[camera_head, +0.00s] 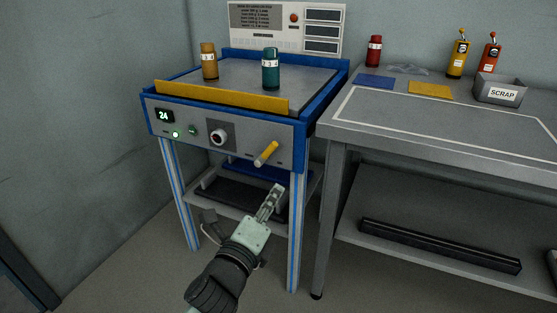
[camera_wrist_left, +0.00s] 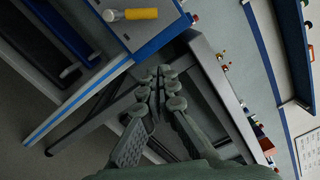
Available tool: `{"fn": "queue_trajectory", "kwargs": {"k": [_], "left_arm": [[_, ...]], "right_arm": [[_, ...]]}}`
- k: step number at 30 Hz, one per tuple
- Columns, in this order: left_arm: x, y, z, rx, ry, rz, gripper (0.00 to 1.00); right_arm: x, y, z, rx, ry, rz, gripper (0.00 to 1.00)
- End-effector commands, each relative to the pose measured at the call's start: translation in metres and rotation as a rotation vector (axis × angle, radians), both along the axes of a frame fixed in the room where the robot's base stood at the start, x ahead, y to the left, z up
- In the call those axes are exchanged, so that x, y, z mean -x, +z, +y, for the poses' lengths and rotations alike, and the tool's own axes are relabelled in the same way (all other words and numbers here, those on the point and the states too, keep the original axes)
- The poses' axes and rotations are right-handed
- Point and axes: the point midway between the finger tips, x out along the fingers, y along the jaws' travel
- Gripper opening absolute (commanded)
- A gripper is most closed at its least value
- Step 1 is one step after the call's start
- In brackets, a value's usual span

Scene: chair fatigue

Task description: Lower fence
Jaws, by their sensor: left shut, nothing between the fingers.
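The yellow fence (camera_head: 221,96) is a long bar standing along the front edge of the blue-framed machine table (camera_head: 295,132). A lever with a yellow handle (camera_head: 267,153) sticks out of the front panel, right of a round knob (camera_head: 218,137). The yellow handle also shows at the top of the left wrist view (camera_wrist_left: 140,14). My left gripper (camera_head: 275,192) is shut and empty, below the lever and in front of the machine's legs. Its closed fingers show in the left wrist view (camera_wrist_left: 160,78). They are apart from the lever. My right gripper is not in view.
An ochre bottle (camera_head: 209,62) and a teal bottle (camera_head: 270,68) stand on the machine top. A grey bench (camera_head: 450,130) with a scrap bin (camera_head: 497,92) stands close on the right. A dark bar (camera_head: 440,246) lies on its lower shelf. The floor at left is clear.

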Motion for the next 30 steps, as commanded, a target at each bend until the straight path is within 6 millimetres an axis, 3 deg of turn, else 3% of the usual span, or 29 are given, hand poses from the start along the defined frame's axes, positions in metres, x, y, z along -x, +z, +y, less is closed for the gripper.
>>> {"fn": "queue_trajectory", "kwargs": {"k": [11, 25, 30], "left_arm": [[-0.011, 0.000, -0.002, 0.005, 0.003, 0.002, 0.00], [-0.100, 0.002, -0.030, 0.006, 0.002, 0.003, 0.00], [-0.110, 0.013, -0.007, 0.003, 0.003, 0.004, 0.00]], "right_arm": [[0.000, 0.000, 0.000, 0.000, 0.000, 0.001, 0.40], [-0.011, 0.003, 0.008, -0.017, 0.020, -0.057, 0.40], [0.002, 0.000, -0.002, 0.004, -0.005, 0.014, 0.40]]}}
